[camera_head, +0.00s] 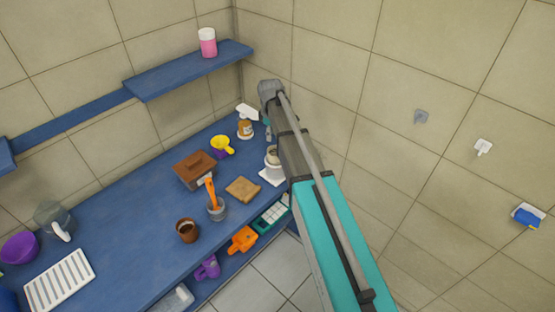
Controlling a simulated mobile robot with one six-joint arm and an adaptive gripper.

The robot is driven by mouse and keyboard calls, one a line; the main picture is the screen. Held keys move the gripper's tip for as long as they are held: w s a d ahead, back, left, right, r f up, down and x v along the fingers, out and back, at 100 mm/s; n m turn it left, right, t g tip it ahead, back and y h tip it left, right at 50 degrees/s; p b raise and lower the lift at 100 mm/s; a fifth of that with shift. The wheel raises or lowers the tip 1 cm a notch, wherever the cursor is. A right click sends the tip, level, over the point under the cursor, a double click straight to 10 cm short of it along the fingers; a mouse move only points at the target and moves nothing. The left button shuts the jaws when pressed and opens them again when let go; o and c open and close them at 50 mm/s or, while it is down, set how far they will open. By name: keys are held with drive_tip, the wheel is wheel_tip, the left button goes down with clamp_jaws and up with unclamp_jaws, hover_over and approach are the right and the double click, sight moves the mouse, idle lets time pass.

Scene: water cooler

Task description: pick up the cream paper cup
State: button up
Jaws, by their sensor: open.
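A pale cream cup (272,158) stands on a white square base (269,179) near the right end of the blue counter. My arm hides its right side. My arm comes in from the lower right and passes beside and over the cup. The grey end part, which seems to be my gripper (268,132), shows small behind the cup, close to the wall corner. It is apart from the cup in the picture, and I see nothing held in it. Its fingers are partly hidden by my arm.
On the blue counter (125,225) are a brown box (195,170), a grey pot with an orange utensil (216,208), a brown cup (187,231), a tan board (243,189), a yellow-and-purple item (221,146) and an amber jar (245,128). Tiled walls close the corner.

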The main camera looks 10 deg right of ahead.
sight(273, 159)
drive_tip(key=shift+f, duration=0.15)
wheel_tip(273, 159, down, 8)
drive_tip(key=b, duration=0.8)
drive_tip(key=shift+f+b, duration=0.2)
drive_tip(key=shift+b, duration=0.1)
drive_tip(key=shift+s+d+f+b, duration=0.1)
drive_tip(key=shift+d+f+b, duration=0.05)
drive_tip(key=shift+f+b, duration=2.5)
drive_tip(key=shift+r, duration=0.1)
drive_tip(key=shift+c, duration=0.3)
clamp_jaws()
